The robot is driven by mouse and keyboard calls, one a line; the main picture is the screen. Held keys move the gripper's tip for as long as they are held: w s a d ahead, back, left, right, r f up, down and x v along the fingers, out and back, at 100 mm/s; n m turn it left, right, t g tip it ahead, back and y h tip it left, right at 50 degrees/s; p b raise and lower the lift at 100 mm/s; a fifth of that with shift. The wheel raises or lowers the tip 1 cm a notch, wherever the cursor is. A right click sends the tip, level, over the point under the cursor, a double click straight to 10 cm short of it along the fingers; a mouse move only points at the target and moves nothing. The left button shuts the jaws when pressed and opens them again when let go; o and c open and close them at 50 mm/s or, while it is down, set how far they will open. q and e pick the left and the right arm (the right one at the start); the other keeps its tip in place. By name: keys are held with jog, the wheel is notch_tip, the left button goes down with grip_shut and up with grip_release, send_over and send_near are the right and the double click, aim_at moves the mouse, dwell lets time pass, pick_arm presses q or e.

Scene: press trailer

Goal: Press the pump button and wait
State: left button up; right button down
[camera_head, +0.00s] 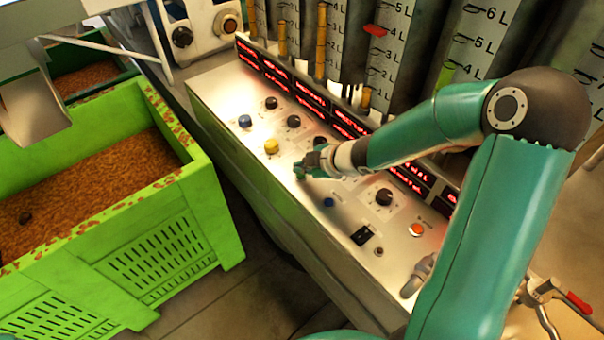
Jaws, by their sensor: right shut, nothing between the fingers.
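The control panel (250,160) is a sloped pale metal box with buttons, black knobs and red displays. My right gripper (299,171) is shut and empty, low over the middle of the panel. A yellow button (271,146) is just up and left of its fingertips. A blue button (245,121) is farther up left, and a small blue button (329,202) is below the gripper. An orange lit button (416,230) is at the lower right. No button label is readable, so I cannot tell which is the pump button, nor whether the fingertips touch the panel. My left gripper is not in view.
A green crate (205,195) of brown granular material stands left of the panel. Tall scaled level gauges (395,50) rise behind it. Black knobs (384,197) and a black switch (361,236) stick up near the gripper. My right arm covers the panel's right part.

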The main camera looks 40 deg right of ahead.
aim_at(302, 176)
jog(key=shift+f+b, duration=0.4)
jog(key=shift+f, duration=0.2)
dwell(0.6)
jog(key=shift+r, duration=0.1)
jog(key=shift+r+p, duration=0.75)
jog(key=shift+p, duration=0.15)
notch_tip(302, 176, up, 5)
jog(key=p, duration=0.5)
dwell(0.5)
